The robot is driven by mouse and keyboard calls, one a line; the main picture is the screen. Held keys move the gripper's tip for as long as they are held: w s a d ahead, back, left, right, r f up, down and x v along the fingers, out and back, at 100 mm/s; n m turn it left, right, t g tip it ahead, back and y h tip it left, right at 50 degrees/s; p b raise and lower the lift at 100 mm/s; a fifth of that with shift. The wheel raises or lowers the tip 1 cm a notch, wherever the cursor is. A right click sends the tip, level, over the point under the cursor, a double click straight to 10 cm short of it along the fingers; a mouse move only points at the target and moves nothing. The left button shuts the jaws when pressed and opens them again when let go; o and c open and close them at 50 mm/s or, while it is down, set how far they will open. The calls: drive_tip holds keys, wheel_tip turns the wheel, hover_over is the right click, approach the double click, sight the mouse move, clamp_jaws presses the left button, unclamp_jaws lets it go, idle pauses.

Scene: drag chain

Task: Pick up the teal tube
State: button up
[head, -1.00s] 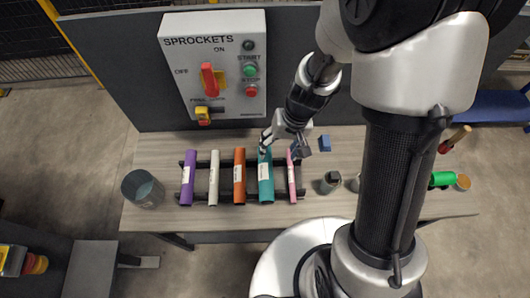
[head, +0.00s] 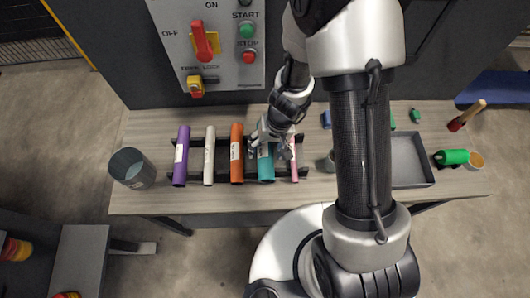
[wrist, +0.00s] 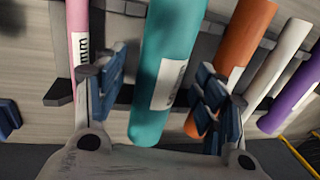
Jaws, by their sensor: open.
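The teal tube (head: 266,168) lies on a dark rack (head: 222,171) between the orange tube (head: 237,154) and the pink tube (head: 294,172). My gripper (head: 271,145) is over the upper part of the teal tube and hides some of it. In the wrist view the teal tube (wrist: 168,62) runs between the two spread fingers of my gripper (wrist: 155,105), with a white label on its side. The left finger is near the pink tube (wrist: 78,35). The right finger overlaps the orange tube (wrist: 240,45) in the picture. I cannot tell whether either finger touches a tube.
White (head: 209,155) and purple (head: 181,156) tubes lie left on the rack. A grey bin (head: 132,169) stands at the table's left end. A grey tray (head: 411,160) and a green cylinder (head: 452,157) are at the right. A control panel (head: 207,45) stands behind.

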drive_tip(key=shift+f, duration=0.4)
drive_tip(key=c, duration=1.4)
drive_tip(key=shift+r, duration=0.15)
